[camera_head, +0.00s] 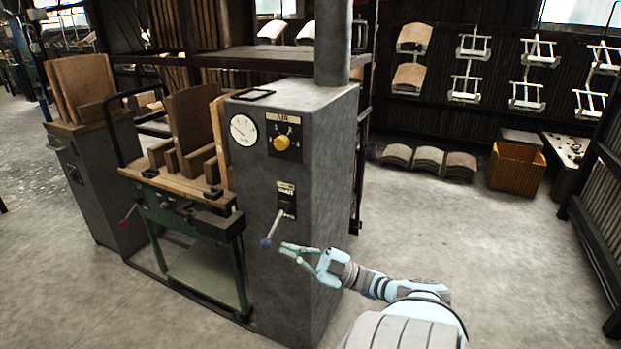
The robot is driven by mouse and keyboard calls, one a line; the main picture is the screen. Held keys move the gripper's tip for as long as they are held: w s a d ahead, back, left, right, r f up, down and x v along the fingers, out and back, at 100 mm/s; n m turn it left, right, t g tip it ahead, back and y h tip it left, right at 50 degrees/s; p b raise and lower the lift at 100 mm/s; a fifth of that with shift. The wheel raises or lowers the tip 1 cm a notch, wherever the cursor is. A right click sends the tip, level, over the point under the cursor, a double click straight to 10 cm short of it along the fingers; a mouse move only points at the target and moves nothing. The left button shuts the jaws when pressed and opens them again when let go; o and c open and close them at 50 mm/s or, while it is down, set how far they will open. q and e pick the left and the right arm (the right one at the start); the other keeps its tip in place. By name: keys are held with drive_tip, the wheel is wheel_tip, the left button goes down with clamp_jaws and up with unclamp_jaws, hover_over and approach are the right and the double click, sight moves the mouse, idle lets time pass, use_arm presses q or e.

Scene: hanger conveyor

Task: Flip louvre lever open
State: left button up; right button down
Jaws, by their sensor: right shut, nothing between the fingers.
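The louvre lever (274,226) is a thin rod with a dark blue knob at its lower end. It slants down and left from a dark slotted plate (287,201) on the front of the grey cabinet (333,150). My right gripper (284,247) comes in from the lower right, its fingertips close to the right of the knob. Its fingers are shut with nothing held. I cannot tell whether the tips touch the lever. My left gripper is not in view.
A round gauge (243,130) and a yellow knob (281,142) are above the lever. A green-framed workbench (172,215) with wooden boards adjoins the cabinet on the left. Free floor (470,240) lies to the right, with a wooden crate (516,170) farther back.

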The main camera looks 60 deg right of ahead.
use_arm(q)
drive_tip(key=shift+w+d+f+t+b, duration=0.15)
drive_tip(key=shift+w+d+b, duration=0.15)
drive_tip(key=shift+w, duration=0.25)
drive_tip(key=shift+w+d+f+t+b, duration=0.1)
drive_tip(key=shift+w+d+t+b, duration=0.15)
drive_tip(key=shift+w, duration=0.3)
use_arm(e)
drive_tip(key=v, duration=0.5)
drive_tip(key=shift+d, duration=0.15)
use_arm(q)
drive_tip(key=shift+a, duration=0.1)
use_arm(e)
drive_tip(key=shift+w, duration=0.1)
